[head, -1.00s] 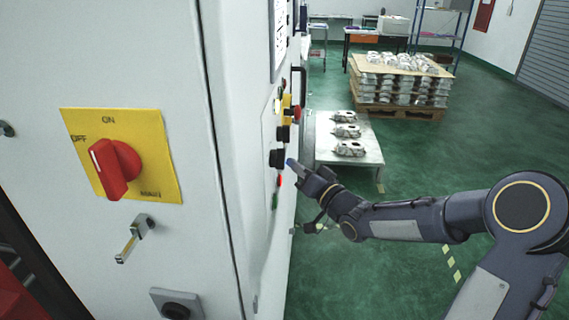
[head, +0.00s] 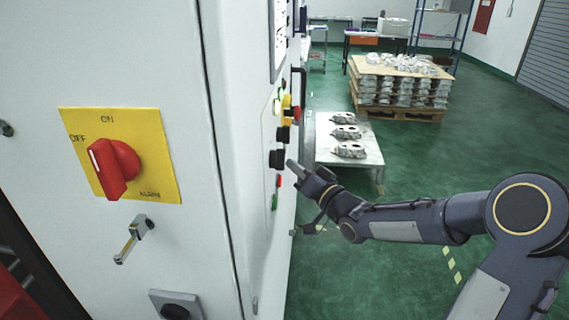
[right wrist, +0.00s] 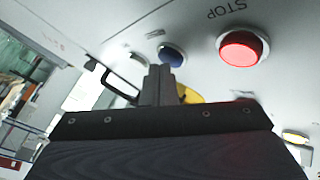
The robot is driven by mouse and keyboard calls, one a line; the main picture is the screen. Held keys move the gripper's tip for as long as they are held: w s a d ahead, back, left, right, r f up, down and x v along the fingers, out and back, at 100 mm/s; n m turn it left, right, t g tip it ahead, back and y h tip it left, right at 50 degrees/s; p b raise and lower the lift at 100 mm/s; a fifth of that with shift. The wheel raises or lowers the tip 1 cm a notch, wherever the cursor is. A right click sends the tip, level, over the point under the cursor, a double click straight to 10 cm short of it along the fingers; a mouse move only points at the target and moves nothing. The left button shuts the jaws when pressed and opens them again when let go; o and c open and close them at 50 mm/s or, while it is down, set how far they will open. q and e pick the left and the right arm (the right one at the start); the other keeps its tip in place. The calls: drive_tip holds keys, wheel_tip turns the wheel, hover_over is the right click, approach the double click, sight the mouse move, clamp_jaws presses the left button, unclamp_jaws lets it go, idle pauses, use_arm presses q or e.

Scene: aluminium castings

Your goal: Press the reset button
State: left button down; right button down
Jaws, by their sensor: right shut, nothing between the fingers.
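A blue button (right wrist: 172,54) sits on the light panel in the right wrist view; I read no label on it. It does not show in the head view. My right gripper (head: 291,165) is shut and empty, its tips at the side panel of the white cabinet. In the right wrist view the closed fingers (right wrist: 158,72) overlap the near edge of the blue button; I cannot tell whether they touch it. A red button (right wrist: 240,48) marked STOP is to its right. My left gripper is not in view.
The cabinet (head: 175,40) fills the left, with a red main switch (head: 116,168) on a yellow plate. Black knobs (head: 277,158) and a red emergency button (head: 296,114) stick out nearby. A table (head: 335,155) with castings and a loaded pallet (head: 400,112) stand behind.

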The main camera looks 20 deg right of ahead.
drive_tip(key=shift+s+d, duration=0.3)
drive_tip(key=shift+d, duration=0.2)
drive_tip(key=d, duration=0.1)
drive_tip(key=s+d+p, duration=0.1)
drive_tip(key=d, duration=0.1)
drive_tip(key=s+d+p, duration=0.1)
drive_tip(key=shift+s+d, duration=0.1)
drive_tip(key=shift+d, duration=0.15)
idle(0.8)
